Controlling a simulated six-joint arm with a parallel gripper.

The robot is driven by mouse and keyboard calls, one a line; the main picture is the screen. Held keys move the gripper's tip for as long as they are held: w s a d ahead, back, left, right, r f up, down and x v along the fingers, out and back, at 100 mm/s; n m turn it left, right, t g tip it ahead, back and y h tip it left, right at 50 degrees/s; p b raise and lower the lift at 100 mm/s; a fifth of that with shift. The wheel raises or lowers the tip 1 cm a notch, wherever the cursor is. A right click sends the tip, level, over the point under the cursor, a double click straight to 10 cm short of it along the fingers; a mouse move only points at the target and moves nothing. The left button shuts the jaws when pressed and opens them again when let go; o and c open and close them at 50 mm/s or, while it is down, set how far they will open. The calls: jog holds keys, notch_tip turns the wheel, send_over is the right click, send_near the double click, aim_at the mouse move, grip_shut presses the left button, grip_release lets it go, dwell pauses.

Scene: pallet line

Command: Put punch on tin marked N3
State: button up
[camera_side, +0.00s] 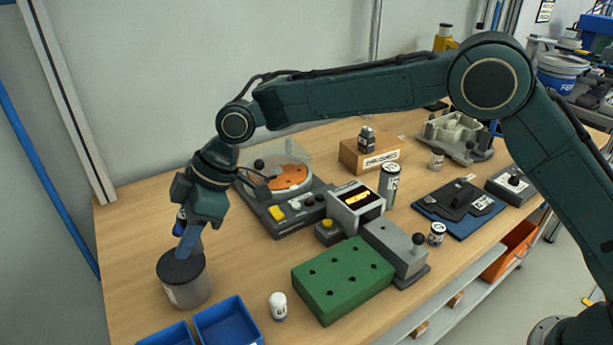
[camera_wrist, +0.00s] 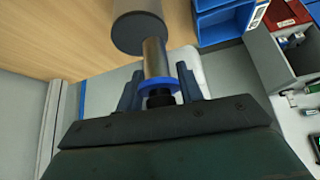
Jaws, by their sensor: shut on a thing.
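My gripper (camera_side: 186,240) points down at the left end of the bench, with its blue fingers shut on the punch. In the wrist view the punch (camera_wrist: 155,58) is a metal cylinder with a blue collar and black end, between the fingertips (camera_wrist: 160,90). A grey tin (camera_side: 190,291) with a dark lid stands directly below my gripper. The tin also shows in the wrist view (camera_wrist: 139,34), beyond the punch's far end. I cannot tell if the punch touches the lid. The tin's label is turned partly away and I cannot read its mark.
A green block with holes (camera_side: 342,280) and a machine with an orange disc (camera_side: 287,178) are farther right. Bare bench lies between the tin and the machine.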

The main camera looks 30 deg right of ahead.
aim_at(191, 252)
jog(key=shift+f, duration=2)
jog(key=shift+f, duration=0.15)
jog(key=o, duration=1.1)
jog(key=shift+d+r, duration=0.25)
jog(key=shift+r, duration=0.35)
jog(key=v, duration=1.1)
jog(key=shift+s, duration=0.1)
